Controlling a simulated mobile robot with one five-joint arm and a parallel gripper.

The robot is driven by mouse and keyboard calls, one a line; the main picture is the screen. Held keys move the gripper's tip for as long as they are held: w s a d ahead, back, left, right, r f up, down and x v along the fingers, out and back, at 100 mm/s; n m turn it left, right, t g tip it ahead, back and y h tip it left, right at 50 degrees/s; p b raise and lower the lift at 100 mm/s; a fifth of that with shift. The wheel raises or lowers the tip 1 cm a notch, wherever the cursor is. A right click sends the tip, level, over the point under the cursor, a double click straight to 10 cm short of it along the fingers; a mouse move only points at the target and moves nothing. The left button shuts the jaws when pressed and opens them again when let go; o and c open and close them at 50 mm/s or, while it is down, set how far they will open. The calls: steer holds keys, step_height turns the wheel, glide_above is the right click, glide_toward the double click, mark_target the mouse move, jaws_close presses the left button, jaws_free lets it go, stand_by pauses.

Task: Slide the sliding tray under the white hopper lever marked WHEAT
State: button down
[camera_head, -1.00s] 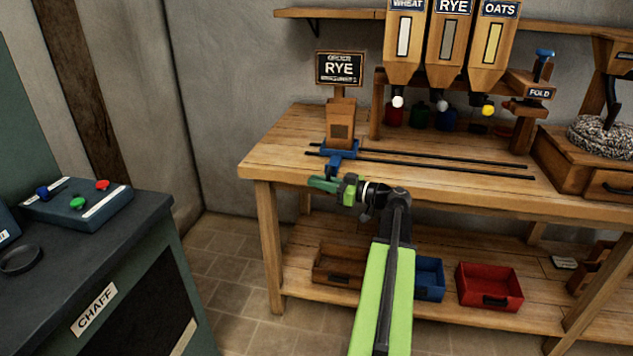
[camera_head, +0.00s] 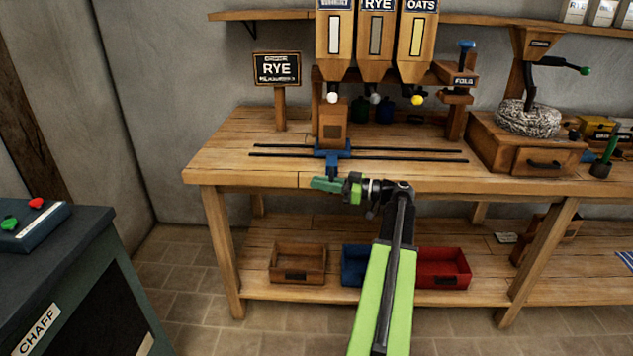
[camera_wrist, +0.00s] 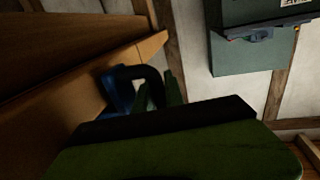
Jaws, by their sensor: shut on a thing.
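The sliding tray is a blue carriage (camera_head: 332,160) on two dark rails (camera_head: 410,156), with a wooden box (camera_head: 333,128) standing on it. In the head view the box is in line below the white lever (camera_head: 333,97) of the left hopper (camera_head: 333,40); the hopper's label is cut off at the top edge.
The RYE sign (camera_head: 277,70) stands left of the tray. The rails look clear on both sides of the tray. A FOLD post (camera_head: 460,85) and millstone (camera_head: 527,118) are farther right.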

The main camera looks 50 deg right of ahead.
steer(key=shift+d+r, duration=0.1)
steer(key=shift+d, duration=0.1)
steer(key=c, duration=1.7)
jaws_free()
steer(key=shift+a, duration=0.2)
steer(key=v, duration=1.7)
steer(key=shift+s, duration=0.15)
